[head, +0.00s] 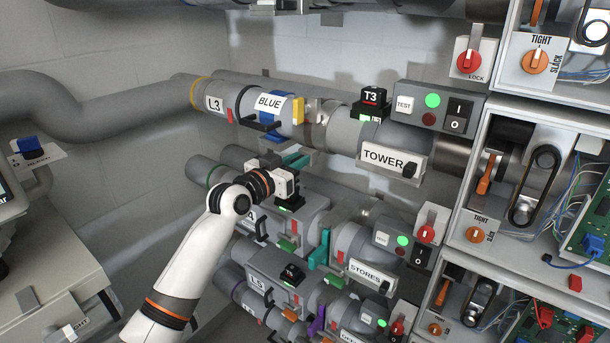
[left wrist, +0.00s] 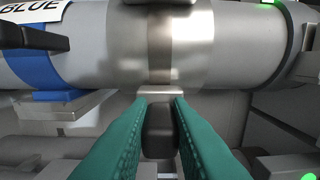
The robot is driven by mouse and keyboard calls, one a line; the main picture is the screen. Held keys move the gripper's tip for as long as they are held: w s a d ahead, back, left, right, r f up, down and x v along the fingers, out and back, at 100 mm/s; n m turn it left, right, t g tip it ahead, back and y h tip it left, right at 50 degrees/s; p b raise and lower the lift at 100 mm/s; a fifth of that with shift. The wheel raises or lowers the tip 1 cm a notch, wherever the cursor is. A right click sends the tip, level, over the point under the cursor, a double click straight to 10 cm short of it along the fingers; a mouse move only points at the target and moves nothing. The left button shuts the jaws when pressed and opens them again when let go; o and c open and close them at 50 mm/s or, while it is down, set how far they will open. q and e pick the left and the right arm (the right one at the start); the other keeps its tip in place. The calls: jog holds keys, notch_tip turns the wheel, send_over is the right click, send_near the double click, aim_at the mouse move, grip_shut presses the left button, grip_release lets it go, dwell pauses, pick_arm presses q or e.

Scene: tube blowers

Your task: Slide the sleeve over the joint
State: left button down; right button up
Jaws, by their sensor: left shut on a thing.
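The upper pipe line carries a section labelled BLUE (head: 268,103) and a section labelled TOWER (head: 382,158). Between them is a shiny metal stretch (head: 316,128), which also shows in the left wrist view (left wrist: 194,45) with a darker band around its middle. I cannot tell exactly where the sleeve's edges and the joint lie. My left gripper (head: 298,160) is just below this stretch. In the left wrist view its teal fingers (left wrist: 160,125) are shut on a dark handle (left wrist: 160,143) under a metal bracket (left wrist: 160,95) at the pipe's underside. My right gripper is not in view.
A black T3 block (head: 372,97) and a control box (head: 433,108) with a green light sit above the pipe at right. A second blower line labelled STORES (head: 368,275) runs below. Open cabinets (head: 535,180) with belts and wiring stand at right.

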pick_arm(q)
jog(key=shift+w+a+r+b, duration=0.1)
jog(key=shift+w+a+b, duration=0.65)
jog(key=shift+a, duration=0.35)
jog(key=c, duration=1.7)
grip_release()
jog(key=shift+a, duration=0.1)
jog(key=shift+c, duration=0.2)
jog(key=o, duration=0.4)
jog(key=shift+w+a, duration=0.1)
jog(key=shift+w, duration=0.1)
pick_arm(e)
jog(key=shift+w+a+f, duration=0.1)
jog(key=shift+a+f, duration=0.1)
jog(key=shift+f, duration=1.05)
pick_arm(q)
jog(key=shift+s, duration=0.15)
